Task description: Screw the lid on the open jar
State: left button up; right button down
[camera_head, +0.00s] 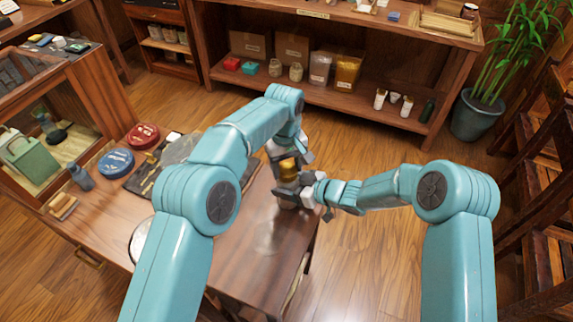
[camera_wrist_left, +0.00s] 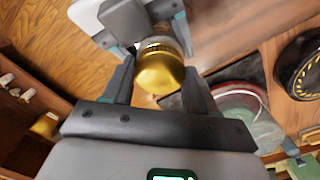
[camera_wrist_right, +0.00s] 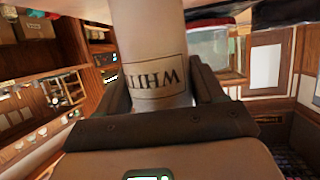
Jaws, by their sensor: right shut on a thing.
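The white jar (camera_wrist_right: 150,50) with a "WHIT" label is between the fingers of my right gripper (camera_wrist_right: 152,92), which is shut on its side. In the head view my right gripper (camera_head: 307,188) reaches the jar from the right, near the table's edge. The gold lid (camera_wrist_left: 160,72) is at the jar's mouth; it also shows in the head view (camera_head: 288,166). My left gripper (camera_wrist_left: 158,85) is above, its fingers spread on either side of the lid, seemingly not clamped. Whether the lid's thread is engaged cannot be seen.
The wooden table (camera_head: 262,235) is clear in front of the jar. A red tin (camera_head: 142,136), a blue tin (camera_head: 116,162) and a dark tray (camera_head: 140,180) lie at its left. A shelf (camera_head: 350,95) with boxes and bags stands behind, and a potted plant (camera_head: 474,118) stands at the right.

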pick_arm(q)
jog(key=c, duration=0.3)
pick_arm(e)
jog(key=shift+d, duration=0.1)
pick_arm(q)
jog(key=m, duration=0.5)
jog(key=o, duration=1.2)
jog(key=shift+o, duration=0.2)
jog(key=shift+d, duration=0.15)
pick_arm(e)
jog(key=shift+a, duration=0.2)
jog(key=shift+s, duration=0.1)
pick_arm(q)
jog(key=r, duration=0.7)
jog(key=shift+a, duration=0.2)
pick_arm(e)
jog(key=shift+d, duration=0.1)
pick_arm(q)
jog(key=shift+a+r, duration=0.1)
jog(key=shift+r, duration=0.2)
